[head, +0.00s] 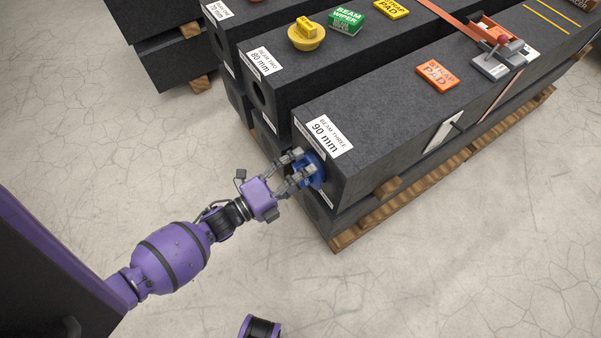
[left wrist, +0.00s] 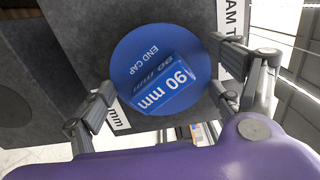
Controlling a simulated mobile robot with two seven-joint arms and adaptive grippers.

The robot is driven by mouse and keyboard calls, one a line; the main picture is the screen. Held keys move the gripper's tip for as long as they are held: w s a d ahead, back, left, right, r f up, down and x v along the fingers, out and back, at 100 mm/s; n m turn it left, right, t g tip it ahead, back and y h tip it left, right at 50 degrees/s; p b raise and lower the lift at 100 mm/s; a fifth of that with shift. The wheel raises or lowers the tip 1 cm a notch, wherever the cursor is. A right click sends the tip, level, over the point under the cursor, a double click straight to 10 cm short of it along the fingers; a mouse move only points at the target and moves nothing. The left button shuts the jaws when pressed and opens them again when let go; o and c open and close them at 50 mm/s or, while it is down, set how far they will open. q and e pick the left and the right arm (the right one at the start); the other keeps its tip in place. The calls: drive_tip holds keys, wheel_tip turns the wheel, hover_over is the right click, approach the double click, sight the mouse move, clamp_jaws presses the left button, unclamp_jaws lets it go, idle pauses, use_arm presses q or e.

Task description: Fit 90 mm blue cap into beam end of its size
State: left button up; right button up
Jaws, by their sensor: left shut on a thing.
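The blue 90 mm end cap (head: 317,170) is at the end face of beam three (head: 375,120), which is labelled 90 mm. The cap covers the beam's hole. I cannot tell how deep it sits or whether it touches the face. My right gripper is out of view.
Beam two (head: 300,85), labelled 80 mm, lies beside it with an open hole. The floor (head: 450,270) in front is clear.

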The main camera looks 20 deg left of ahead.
use_arm(q)
drive_tip(key=shift+w+d, duration=0.45)
drive_tip(key=shift+w, duration=0.15)
drive_tip(key=o, duration=1.1)
drive_tip(key=v, duration=0.5)
